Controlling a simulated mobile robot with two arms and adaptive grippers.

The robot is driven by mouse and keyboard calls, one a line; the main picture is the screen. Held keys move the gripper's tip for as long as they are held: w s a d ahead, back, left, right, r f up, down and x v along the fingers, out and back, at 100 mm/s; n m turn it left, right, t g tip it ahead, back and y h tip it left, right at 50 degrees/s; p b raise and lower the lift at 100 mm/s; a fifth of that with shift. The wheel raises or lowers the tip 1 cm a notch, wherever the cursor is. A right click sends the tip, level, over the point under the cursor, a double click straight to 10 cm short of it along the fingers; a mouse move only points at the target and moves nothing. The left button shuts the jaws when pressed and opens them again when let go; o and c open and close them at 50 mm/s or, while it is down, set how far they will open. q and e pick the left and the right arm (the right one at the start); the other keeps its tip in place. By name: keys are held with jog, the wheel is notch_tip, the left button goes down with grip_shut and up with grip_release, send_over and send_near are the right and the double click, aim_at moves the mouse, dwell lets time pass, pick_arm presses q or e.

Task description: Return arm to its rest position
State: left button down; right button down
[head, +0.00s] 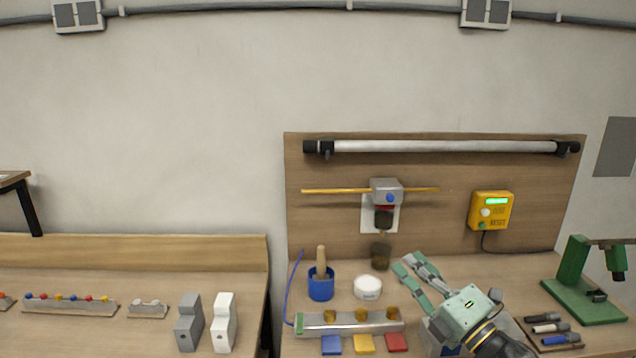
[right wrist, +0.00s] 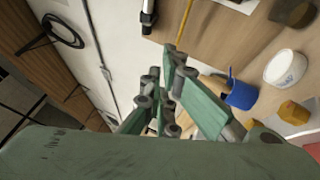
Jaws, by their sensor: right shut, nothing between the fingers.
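My right gripper (head: 409,263) is low at the right side of the head view, over the right workbench, with its fingers pointing up and to the left. It is shut and empty. In the right wrist view its green fingers (right wrist: 172,70) come together near the middle, with nothing between them. In the head view it is to the right of a white round tub (head: 368,287) and appears apart from it. My left gripper is in neither view.
A blue cup with a wooden handle (head: 321,285), a grey rail (head: 350,323) and coloured blocks (head: 364,344) are left of my right gripper. A green stand (head: 583,290) and markers (head: 551,328) are right. A yellow box (head: 491,211) hangs on the back panel.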

jog(key=s+d+f+m+g+h, duration=0.2)
jog(key=s+f+m+h, duration=0.45)
jog(key=f+m, duration=0.35)
jog(key=s+d+f+m+g+h, duration=0.2)
jog(key=s+d+f+m+h, duration=0.1)
jog(key=s+f+m+h, duration=0.5)
jog(key=s+a+f+m+g+y, duration=0.2)
jog(key=s+f+m+g, duration=0.3)
jog(key=s, duration=0.8)
jog(key=s+a+f+m+g+y, duration=0.1)
jog(key=s+a+f+m+g, duration=0.1)
jog(key=s+f+g, duration=0.75)
jog(key=s+f+t, duration=0.1)
jog(key=s+f, duration=0.1)
jog(key=f, duration=1)
jog(key=s+f+t, duration=0.2)
jog(key=f, duration=1)
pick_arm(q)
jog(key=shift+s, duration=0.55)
pick_arm(e)
jog(key=s+d+f+g, duration=0.1)
jog(key=s+d+f, duration=0.2)
jog(key=s+f, duration=1.3)
jog(key=shift+s+f+n+g, duration=0.25)
jog(key=shift+s+n+g, duration=0.1)
jog(key=shift+s, duration=0.1)
